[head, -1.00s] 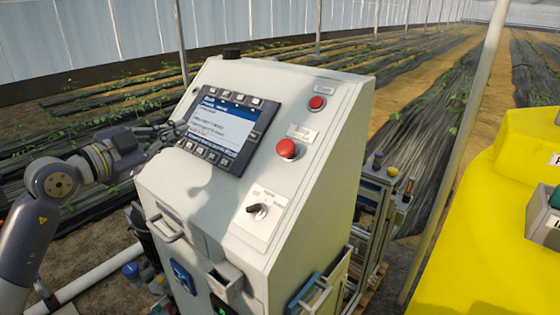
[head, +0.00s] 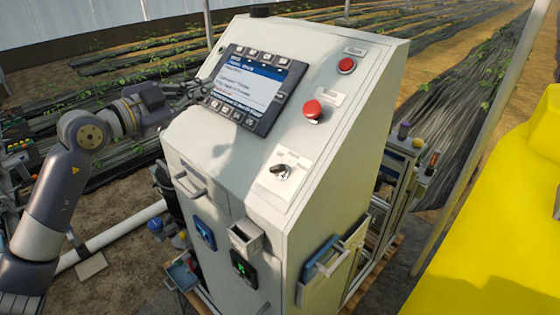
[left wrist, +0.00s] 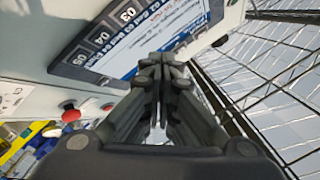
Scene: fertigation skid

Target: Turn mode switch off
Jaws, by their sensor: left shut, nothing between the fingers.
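The mode switch (head: 281,170) is a small dark rotary knob on a white plate, low on the sloping front of a pale control cabinet (head: 345,130). Its exact pointing direction is too small to tell. My left gripper (head: 203,88) is shut and empty at the left edge of the display (head: 252,88), up and left of the switch and well apart from it. In the left wrist view its closed fingers (left wrist: 160,68) show in front of the cabinet face. Whether they touch the cabinet is unclear. My right gripper is not in view.
Two red buttons, an upper one (head: 346,65) and a larger one (head: 313,109), stand above the switch. A handle (head: 188,186) and a small box (head: 245,237) project from the cabinet's lower front. A yellow tank (head: 500,225) stands at the right.

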